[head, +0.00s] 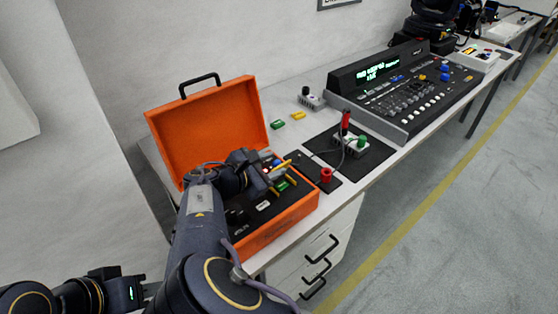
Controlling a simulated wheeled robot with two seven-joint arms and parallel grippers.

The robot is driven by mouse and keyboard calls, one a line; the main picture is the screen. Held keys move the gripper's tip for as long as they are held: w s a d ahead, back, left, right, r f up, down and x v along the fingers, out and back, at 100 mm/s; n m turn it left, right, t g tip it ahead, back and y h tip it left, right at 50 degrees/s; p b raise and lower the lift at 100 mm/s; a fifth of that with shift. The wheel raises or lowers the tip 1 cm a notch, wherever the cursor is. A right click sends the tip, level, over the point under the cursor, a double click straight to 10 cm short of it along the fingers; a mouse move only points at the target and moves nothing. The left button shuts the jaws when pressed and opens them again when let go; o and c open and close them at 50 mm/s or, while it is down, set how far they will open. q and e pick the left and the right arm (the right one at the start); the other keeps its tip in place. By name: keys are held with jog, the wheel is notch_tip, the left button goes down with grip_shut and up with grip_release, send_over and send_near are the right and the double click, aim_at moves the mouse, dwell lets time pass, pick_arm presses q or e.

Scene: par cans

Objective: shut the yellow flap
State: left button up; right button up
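I cannot pick out a yellow flap for certain. A small yellow block (299,115) lies flat on the white table behind the orange case (275,232). The case's lid stands open, and its dark inside holds small coloured parts. My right gripper (284,176) is over the right part of the case interior. Two yellow, finger-like pieces show apart at its end, with a green part (283,187) near them; whether they touch anything is unclear. My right arm hides part of the case. My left gripper (132,291) is low at the left, away from the table; its fingers are unclear.
A green block (277,125) lies near the yellow one. Dark mats (375,155) hold a red-handled tool (345,122), a box with a green knob (361,141) and a red knob (326,175). Drawers (312,262) are below.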

jog(key=shift+x, duration=1.45)
